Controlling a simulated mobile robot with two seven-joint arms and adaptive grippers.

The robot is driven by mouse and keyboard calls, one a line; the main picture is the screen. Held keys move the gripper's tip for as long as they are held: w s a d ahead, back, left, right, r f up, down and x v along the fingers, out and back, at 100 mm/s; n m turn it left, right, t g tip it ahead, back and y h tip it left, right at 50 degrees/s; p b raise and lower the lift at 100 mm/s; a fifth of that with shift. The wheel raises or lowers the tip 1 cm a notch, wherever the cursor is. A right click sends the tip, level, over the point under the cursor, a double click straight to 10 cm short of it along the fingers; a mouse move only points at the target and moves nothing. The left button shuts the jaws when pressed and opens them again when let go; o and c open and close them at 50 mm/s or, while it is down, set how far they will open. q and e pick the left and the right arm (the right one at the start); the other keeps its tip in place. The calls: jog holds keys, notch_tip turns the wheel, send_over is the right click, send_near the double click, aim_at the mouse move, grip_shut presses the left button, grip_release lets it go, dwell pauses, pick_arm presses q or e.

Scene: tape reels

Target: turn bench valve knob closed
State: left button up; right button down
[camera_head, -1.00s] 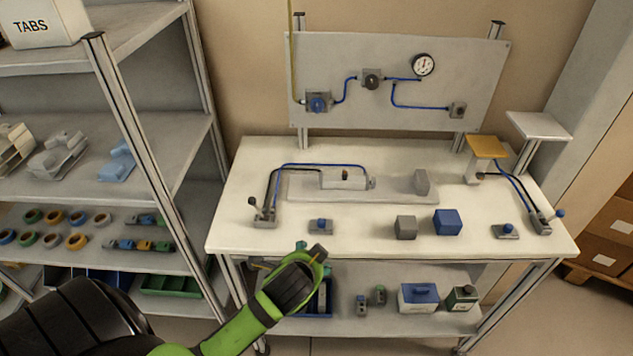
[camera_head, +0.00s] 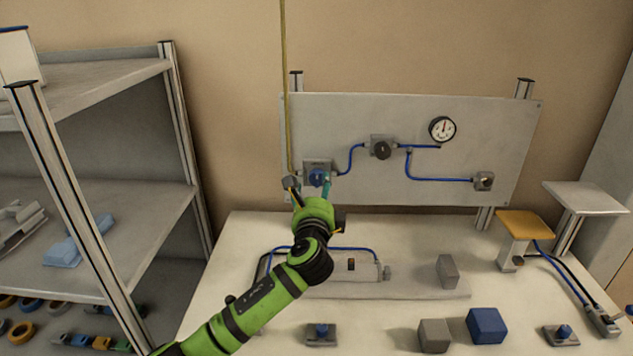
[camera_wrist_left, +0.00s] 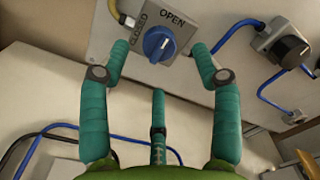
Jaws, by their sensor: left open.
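The valve knob (camera_head: 318,177) is blue and sits on a grey plate (camera_head: 314,165) at the left of the upright board. In the left wrist view the blue knob (camera_wrist_left: 158,43) has a pale pointer line, and its plate reads OPEN at the top and CLOSED at the left. The pointer seems to lean toward OPEN. My left gripper (camera_wrist_left: 160,49) is open, with teal fingertips on either side of the knob and clear gaps to it. In the head view the left gripper (camera_head: 308,188) is just below the knob and partly covers its plate. My right gripper is not in view.
The board (camera_head: 460,120) also carries a black knob (camera_head: 381,149), a gauge (camera_head: 442,129) and blue tubing. On the bench below are a fixture, a grey block (camera_head: 434,335), a blue block (camera_head: 486,325) and small knobs. A shelf rack (camera_head: 120,190) stands left.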

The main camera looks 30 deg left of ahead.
aim_at(316, 181)
pick_arm(q)
jog(key=x, duration=0.4)
jog(key=shift+p, duration=0.3)
jog(key=shift+w+a+f, duration=0.1)
jog(key=shift+w+a, duration=0.1)
jog(key=shift+w, duration=0.2)
jog(key=c, duration=1.1)
jog(key=shift+c, duration=0.2)
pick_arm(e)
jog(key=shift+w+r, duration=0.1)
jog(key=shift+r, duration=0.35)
